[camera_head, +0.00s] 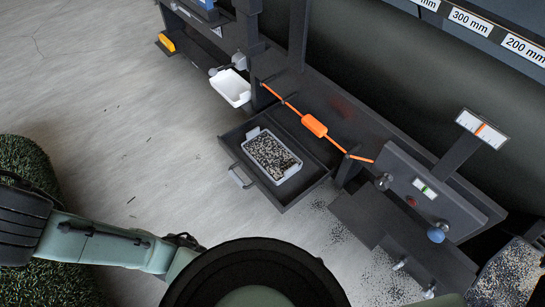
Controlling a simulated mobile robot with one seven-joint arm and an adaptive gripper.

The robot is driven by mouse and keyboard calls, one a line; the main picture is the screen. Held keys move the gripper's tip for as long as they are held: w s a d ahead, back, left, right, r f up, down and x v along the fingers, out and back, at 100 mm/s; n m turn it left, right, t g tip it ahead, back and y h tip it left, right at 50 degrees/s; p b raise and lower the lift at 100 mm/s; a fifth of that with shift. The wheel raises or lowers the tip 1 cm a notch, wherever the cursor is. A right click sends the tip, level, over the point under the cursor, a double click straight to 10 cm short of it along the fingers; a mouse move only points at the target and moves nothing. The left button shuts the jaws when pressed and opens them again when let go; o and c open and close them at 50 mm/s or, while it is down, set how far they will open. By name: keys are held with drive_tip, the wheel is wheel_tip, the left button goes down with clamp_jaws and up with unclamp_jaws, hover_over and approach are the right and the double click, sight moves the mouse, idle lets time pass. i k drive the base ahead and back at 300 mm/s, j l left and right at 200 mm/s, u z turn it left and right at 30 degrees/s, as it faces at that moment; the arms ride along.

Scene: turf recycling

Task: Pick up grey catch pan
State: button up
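The grey catch pan (290,172) is a light grey rectangular tub with small end lips. It sits inside an open dark drawer (309,187) and is filled with black, white and tan granules. No part of my gripper shows on or beside the pan. Part of my green and black arm crosses the lower left, but its gripper cannot be made out in this view.
The drawer has a grey handle (241,178). A white tray (231,88) is mounted above left of it. An orange barrier rod (314,125) runs behind the drawer. Granules lie on the floor to the right.

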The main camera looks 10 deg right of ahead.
sight(270, 155)
drive_tip(key=i+l+u, duration=0.5)
drive_tip(key=l+u, duration=0.25)
drive_tip(key=l, duration=0.15)
drive_tip(key=i, duration=0.05)
